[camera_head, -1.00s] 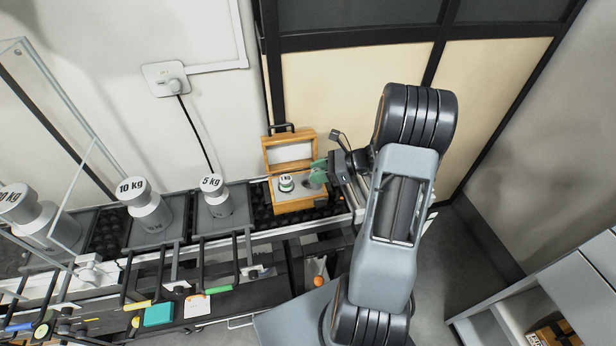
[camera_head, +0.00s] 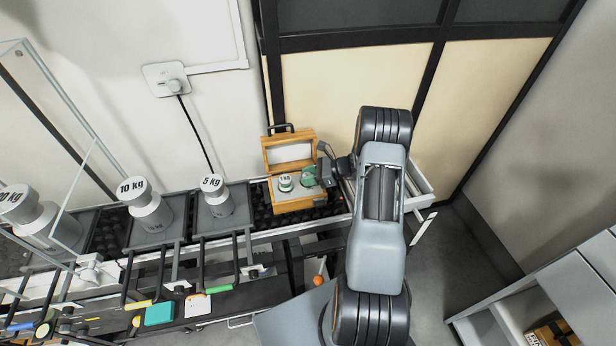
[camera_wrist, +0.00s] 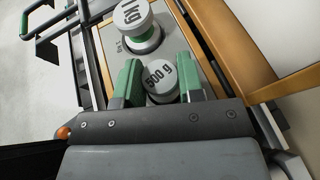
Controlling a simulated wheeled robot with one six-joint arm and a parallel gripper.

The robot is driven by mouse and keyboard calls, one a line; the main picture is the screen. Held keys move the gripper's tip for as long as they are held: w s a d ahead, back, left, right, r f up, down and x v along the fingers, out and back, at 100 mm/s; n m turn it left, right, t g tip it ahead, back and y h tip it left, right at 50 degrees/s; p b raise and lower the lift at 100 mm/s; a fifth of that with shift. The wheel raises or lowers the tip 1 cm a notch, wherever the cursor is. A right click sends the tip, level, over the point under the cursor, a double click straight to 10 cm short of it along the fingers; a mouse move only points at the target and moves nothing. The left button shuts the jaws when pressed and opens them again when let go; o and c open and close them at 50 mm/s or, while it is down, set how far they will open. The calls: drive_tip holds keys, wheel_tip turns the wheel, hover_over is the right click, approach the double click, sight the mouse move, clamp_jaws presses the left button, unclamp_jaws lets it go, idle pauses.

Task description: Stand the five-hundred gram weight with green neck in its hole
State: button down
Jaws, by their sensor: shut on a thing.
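The 500 g weight (camera_wrist: 162,84) is a grey knob with "500 g" on top, seen in the wrist view. My gripper (camera_wrist: 157,78) is shut on it, with one green finger pad on each side. Its neck and foot are hidden, so I cannot tell whether it touches the box floor or stands in a hole. In the head view my gripper (camera_head: 314,176) is at the right side of the open wooden box (camera_head: 290,206). The 1 kg weight (camera_head: 286,183), with a green neck, stands upright in the box's grey insert, beside the held weight; the wrist view shows it too (camera_wrist: 135,22).
The box's raised lid (camera_head: 291,152) stands behind the insert. A 5 kg weight (camera_head: 213,196) and a 10 kg weight (camera_head: 145,206) stand on trays to the left. The black roller strip (camera_head: 263,208) runs under the box. A wall is behind.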

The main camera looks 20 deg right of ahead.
drive_tip(key=c, duration=0.7)
unclamp_jaws()
drive_tip(key=shift+f, duration=0.1)
drive_tip(key=b+v, duration=0.1)
drive_tip(key=v, duration=1)
drive_tip(key=s+a+r+n+g+h, duration=0.45)
drive_tip(key=a+r+n, duration=0.5)
drive_tip(key=a, duration=0.25)
drive_tip(key=s+a+r+n+t+h, duration=0.1)
drive_tip(key=s+a+r+n+h, duration=0.2)
drive_tip(key=s+n, duration=0.3)
drive_tip(key=s+a+r+n+t+h, duration=0.1)
drive_tip(key=s+a+r+n+h, duration=0.2)
drive_tip(key=s+n, duration=0.4)
drive_tip(key=shift+a+r+n+h, duration=0.35)
drive_tip(key=shift+a+n+h, duration=0.35)
drive_tip(key=shift+a, duration=0.35)
